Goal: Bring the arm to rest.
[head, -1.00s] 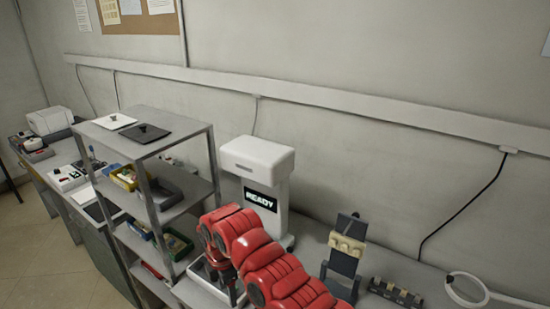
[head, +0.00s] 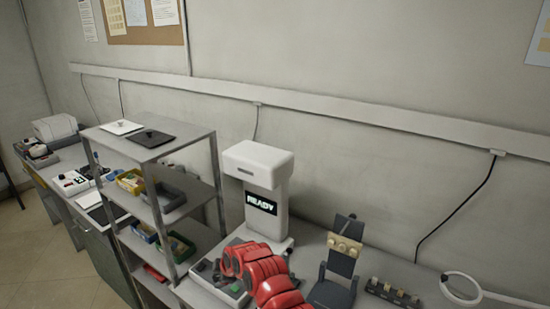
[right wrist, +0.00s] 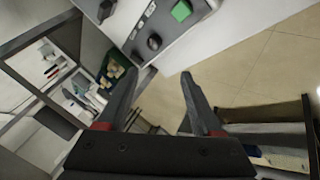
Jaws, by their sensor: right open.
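My right arm, red and jointed, rises from the bottom edge of the head view in front of the white machine (head: 258,163) with the "READY" screen. Its gripper cannot be made out clearly there. In the right wrist view my right gripper (right wrist: 158,75) is open, with two dark fingers spread apart and nothing between them. Beyond the fingers are a grey control box (right wrist: 158,30) with a green button and dark knobs, and bare floor. My left gripper is in neither current view.
A grey open rack (head: 190,140) stands left of the machine, with white and black plates on top and bins on its shelves. Right of the arm are a dark stand (head: 338,262), a small rack of parts (head: 393,293) and a white ring (head: 462,287).

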